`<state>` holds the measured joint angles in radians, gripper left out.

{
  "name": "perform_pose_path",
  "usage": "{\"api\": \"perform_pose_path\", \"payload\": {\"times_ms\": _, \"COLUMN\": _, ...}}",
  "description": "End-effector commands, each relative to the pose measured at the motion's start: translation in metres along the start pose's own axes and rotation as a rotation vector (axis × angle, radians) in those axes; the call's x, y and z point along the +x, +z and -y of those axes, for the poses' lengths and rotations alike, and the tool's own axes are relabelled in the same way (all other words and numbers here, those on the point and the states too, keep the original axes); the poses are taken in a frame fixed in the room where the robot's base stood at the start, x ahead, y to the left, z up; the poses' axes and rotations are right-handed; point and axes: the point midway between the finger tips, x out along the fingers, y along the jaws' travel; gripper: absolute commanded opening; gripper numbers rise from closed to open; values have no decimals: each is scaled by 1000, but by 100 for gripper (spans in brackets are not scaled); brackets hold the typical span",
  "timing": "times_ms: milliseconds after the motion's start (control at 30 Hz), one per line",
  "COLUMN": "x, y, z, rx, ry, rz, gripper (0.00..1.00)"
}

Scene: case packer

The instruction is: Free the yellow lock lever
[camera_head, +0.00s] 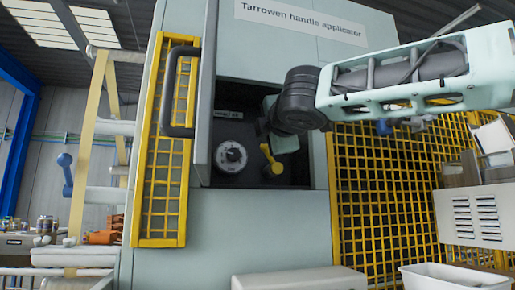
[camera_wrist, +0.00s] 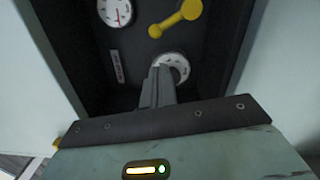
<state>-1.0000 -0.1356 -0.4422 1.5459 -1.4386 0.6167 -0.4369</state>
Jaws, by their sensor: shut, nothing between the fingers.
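The yellow lock lever (camera_head: 270,158) is in the dark recess of the machine, to the right of a white dial (camera_head: 231,157). In the wrist view the lever (camera_wrist: 175,20) lies slanted at the top, its larger round end up and to the right. My gripper (camera_wrist: 158,72) is shut and empty. In that view its fingertips are below the lever, apart from it in the picture, and overlap the left edge of another white dial (camera_wrist: 174,64). Whether they touch anything is unclear. In the head view my arm hides the fingers.
The recess walls closely flank my gripper. Yellow mesh fencing (camera_head: 390,185) is at the right. A white bin (camera_head: 455,276) stands at the lower right.

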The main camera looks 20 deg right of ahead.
Motion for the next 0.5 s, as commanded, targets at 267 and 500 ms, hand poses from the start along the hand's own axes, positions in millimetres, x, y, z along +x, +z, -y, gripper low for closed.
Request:
{"api": "perform_pose_path", "payload": {"times_ms": 267, "x": 21, "y": 0, "z": -3, "rx": -3, "ry": -3, "rz": 2, "gripper": 0}}
{"api": "perform_pose_path", "payload": {"times_ms": 500, "x": 65, "y": 0, "z": -4, "rx": -5, "ry": -3, "rz": 3, "gripper": 0}}
